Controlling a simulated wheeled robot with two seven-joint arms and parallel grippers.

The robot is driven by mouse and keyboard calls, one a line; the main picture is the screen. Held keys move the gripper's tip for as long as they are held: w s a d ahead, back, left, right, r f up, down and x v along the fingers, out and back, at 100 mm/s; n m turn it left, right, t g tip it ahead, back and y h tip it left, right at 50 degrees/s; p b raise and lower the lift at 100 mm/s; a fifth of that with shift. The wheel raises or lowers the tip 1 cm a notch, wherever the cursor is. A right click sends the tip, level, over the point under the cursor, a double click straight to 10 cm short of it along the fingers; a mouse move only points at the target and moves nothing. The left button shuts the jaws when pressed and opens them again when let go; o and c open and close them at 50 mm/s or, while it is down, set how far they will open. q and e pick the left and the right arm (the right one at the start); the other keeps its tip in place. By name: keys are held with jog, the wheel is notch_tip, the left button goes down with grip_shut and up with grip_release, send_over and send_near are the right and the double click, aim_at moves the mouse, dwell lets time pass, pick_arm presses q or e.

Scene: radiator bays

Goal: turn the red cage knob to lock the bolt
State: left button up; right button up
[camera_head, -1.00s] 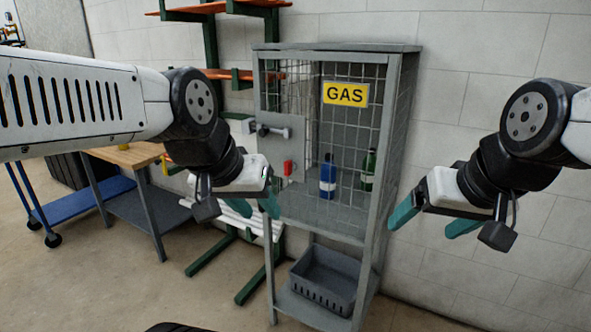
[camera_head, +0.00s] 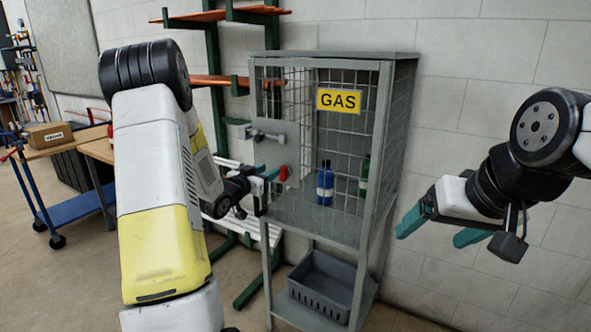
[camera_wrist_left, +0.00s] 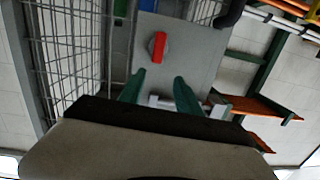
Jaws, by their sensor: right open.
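The red knob (camera_head: 283,173) sits on the grey lock plate of the gas cage (camera_head: 385,150). It also shows in the left wrist view (camera_wrist_left: 158,47) as a red bar on a dark round base, just ahead of the fingertips. The bolt (camera_head: 262,134) is on the same plate, above the knob. My left gripper (camera_head: 266,172) is just left of the knob, and its green fingers (camera_wrist_left: 158,84) are apart with nothing between them. Whether a fingertip touches the knob I cannot tell. My right gripper (camera_head: 435,230) is open and empty, right of the cage.
Inside the cage stand a blue bottle (camera_head: 325,184) and a green bottle (camera_head: 364,177). A grey crate (camera_head: 322,286) is on the lower shelf. A rack with orange shelves (camera_head: 215,80) stands behind. A workbench (camera_head: 98,150) and blue cart (camera_head: 60,205) are at left.

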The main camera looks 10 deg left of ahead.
aim_at(282, 167)
pick_arm(q)
jog(key=shift+t+h, duration=0.4)
jog(key=shift+h, duration=0.2)
jog(key=x, duration=0.2)
jog(key=f+x, duration=0.1)
jog(key=x, duration=0.5)
jog(key=shift+s+d+f, duration=0.1)
jog(key=shift+d+f, duration=0.1)
jog(key=shift+f, duration=0.15)
grip_shut()
